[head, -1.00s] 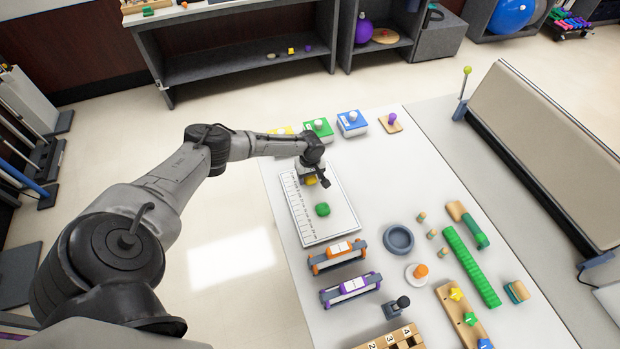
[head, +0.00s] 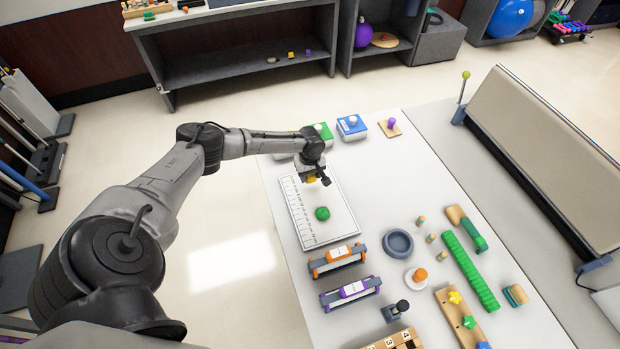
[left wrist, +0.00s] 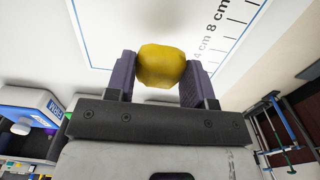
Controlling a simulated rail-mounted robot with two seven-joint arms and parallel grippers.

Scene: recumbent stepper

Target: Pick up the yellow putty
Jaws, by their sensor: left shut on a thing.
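The yellow putty (left wrist: 161,66) is a rounded lump between the two purple-grey fingers of my left gripper (left wrist: 162,80) in the left wrist view. The fingers touch it on both sides. In the head view my left gripper (head: 316,181) is over the far part of the white measuring board (head: 309,240), and a little of the putty (head: 311,179) shows beside it. A green putty lump (head: 322,213) lies on the board, nearer than the gripper. My right gripper is not in view.
Green (head: 322,131) and blue (head: 351,126) boxes stand at the table's far end, partly behind my arm. Orange (head: 337,258) and purple (head: 350,291) frames stand in front of the board. A grey ring dish (head: 397,242) and pegs are to the right.

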